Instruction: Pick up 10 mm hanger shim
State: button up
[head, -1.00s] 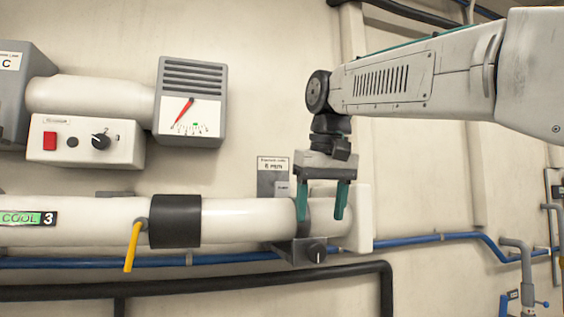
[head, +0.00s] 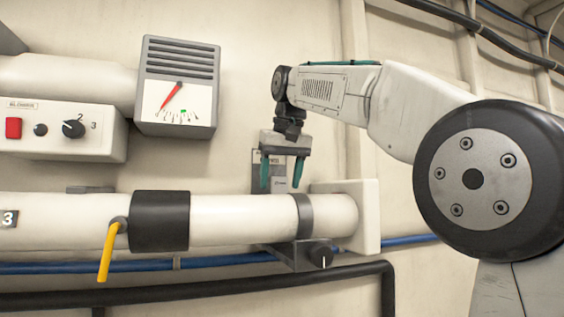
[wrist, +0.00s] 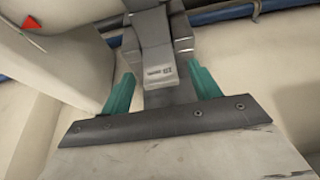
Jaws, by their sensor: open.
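My gripper (head: 281,187) has two teal fingers, apart and empty, pointing down above the white pipe. The gripper also shows in the wrist view (wrist: 160,69), with one finger on each side of the block. I cannot tell how far the block lies below the fingertips. In the head view, the fingers partly cover the grey labelled holder (head: 267,158) on the wall.
The white pipe (head: 240,222) runs below, with a grey band, a bracket with a black knob (head: 320,255) and a yellow lever (head: 108,250). A gauge box (head: 178,90) and a switch box (head: 60,130) sit left on the wall. Blue and black pipes run underneath.

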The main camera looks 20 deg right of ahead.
jog(key=shift+x, duration=0.85)
jog(key=c, duration=1.1)
jog(key=shift+w+r, duration=0.1)
jog(key=shift+r, duration=4.6)
jog(key=shift+r, duration=0.1)
jog(key=s, duration=1.3)
jog(key=shift+s, duration=0.1)
